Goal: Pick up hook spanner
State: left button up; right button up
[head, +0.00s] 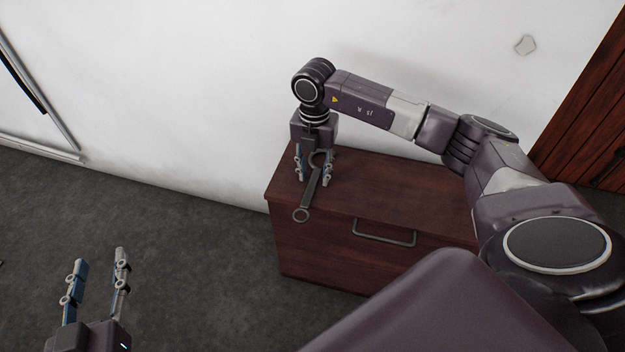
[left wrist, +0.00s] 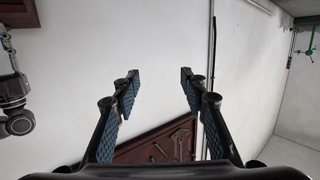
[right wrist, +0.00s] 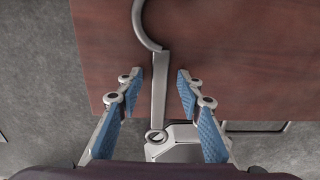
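The hook spanner (head: 310,187) is a grey metal tool with a curved hook at one end and a ring at the other. It lies on the dark red wooden cabinet (head: 385,185), its ring end by the front edge. In the right wrist view the spanner's shank (right wrist: 160,92) runs between the fingers of my right gripper (right wrist: 158,82). My right gripper (head: 313,182) is open, pointing down over the spanner, with a gap on both sides of the shank. My left gripper (head: 98,262) is open and empty, away from the cabinet at the lower left.
The cabinet has a drawer handle (head: 384,238) on its front, and its top right of the gripper is clear. A white wall (head: 200,90) stands close behind. Grey floor (head: 180,235) lies open to the left. A wooden door (head: 590,110) is at the right.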

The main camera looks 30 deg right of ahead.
grip_shut()
jog(key=shift+r, duration=0.15)
